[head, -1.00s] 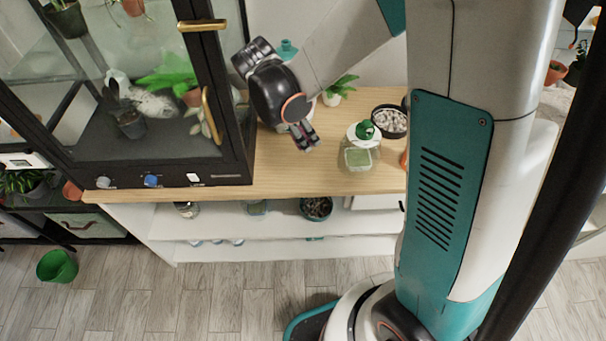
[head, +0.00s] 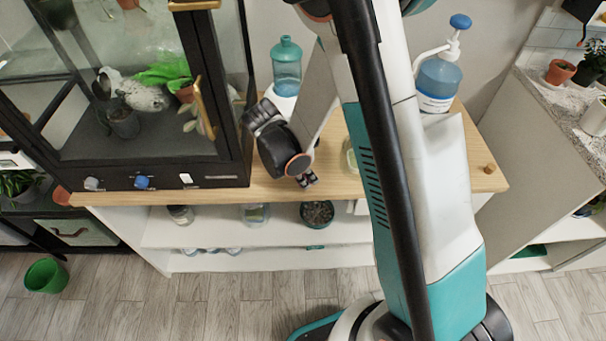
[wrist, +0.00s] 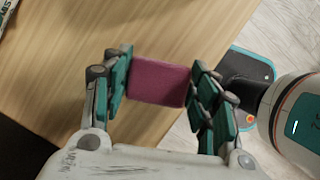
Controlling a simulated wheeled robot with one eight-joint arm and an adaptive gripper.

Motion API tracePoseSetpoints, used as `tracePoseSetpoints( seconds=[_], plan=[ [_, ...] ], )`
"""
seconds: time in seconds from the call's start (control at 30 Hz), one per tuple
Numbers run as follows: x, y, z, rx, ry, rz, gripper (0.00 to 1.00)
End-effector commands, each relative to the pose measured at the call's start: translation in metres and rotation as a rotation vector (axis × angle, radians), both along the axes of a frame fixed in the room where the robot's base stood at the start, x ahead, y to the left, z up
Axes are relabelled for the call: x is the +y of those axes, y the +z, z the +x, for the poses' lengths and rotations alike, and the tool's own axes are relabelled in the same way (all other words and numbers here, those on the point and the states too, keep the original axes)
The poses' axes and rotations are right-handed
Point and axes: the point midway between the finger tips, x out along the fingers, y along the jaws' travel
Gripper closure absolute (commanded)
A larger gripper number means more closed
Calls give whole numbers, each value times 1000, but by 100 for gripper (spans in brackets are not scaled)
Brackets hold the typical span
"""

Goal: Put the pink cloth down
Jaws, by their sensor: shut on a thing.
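The pink cloth (wrist: 160,82) is a folded, dark pink rectangle between my fingers in the wrist view. My gripper (wrist: 162,72) is shut on it, with a finger pad against its left and right sides. In the head view my gripper (head: 307,181) hangs over the front edge of the wooden counter (head: 345,190), right of the glass cabinet. The cloth cannot be made out there. In the wrist view, bare wood (wrist: 190,25) lies below the cloth; the gap between them is hard to judge.
The glass cabinet (head: 247,120) stands close to the left of my gripper. Shelves under the counter hold a dark bowl (head: 317,213) and jars. A green pot (head: 45,277) is on the floor.

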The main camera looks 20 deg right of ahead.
Motion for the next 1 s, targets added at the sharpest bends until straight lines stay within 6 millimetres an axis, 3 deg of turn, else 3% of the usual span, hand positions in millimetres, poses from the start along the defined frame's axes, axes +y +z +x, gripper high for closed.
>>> tracePoseSetpoints(
  seconds=[0.07,0.7,0.73,0.8,1.0],
  plan=[
    [0,-9,0,0,0,0,80],
    [0,-20,-1,1,0,2,83],
    [0,-20,-1,2,-1,3,40],
    [1,-19,-1,2,-1,4,26],
    [1,-18,-1,2,1,3,26]
  ],
)
